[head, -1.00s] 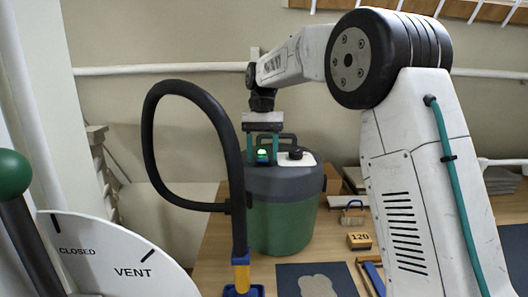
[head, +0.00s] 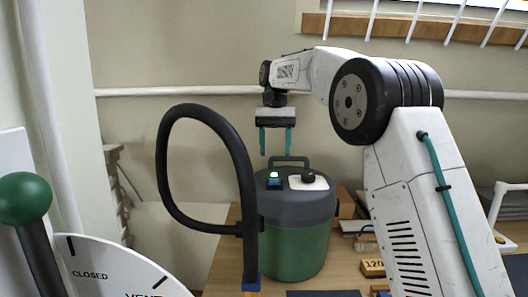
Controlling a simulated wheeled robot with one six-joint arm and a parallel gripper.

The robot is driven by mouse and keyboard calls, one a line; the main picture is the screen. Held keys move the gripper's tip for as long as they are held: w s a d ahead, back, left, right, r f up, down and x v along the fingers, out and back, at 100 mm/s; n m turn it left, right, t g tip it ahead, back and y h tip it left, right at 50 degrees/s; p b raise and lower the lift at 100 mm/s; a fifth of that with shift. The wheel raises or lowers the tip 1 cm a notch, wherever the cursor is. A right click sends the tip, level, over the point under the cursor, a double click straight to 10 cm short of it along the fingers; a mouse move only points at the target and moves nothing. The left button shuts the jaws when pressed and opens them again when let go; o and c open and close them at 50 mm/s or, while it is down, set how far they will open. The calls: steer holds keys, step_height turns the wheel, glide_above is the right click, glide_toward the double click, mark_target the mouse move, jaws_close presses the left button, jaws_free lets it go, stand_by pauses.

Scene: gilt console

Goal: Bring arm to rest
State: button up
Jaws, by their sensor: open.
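My gripper (head: 276,142) hangs above the green and grey vacuum canister, its two teal fingers pointing down, apart and with nothing between them. The fingertips are above the canister's lid and look clear of it. The canister (head: 297,245) stands upright on the wooden table. My white arm reaches in from the right.
A black hose (head: 160,165) loops up left of the canister. A lever with a green ball (head: 24,198) and a dial marked CLOSED (head: 88,273) stand at the lower left. A block marked 120 (head: 373,268) lies right of the canister. A white pipe (head: 200,92) runs along the wall.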

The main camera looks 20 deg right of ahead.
steer(key=s+d+n+t, duration=0.1)
steer(key=s+n+t, duration=0.15)
steer(key=s, duration=1.95)
steer(key=s+f+t, duration=0.1)
steer(key=s+f, duration=0.5)
steer(key=s, duration=0.3)
steer(key=s+d+f+n+t+h, duration=0.1)
steer(key=s+f+t, duration=0.1)
steer(key=s+f, duration=0.5)
steer(key=s, duration=0.3)
steer(key=shift+d+f, duration=0.25)
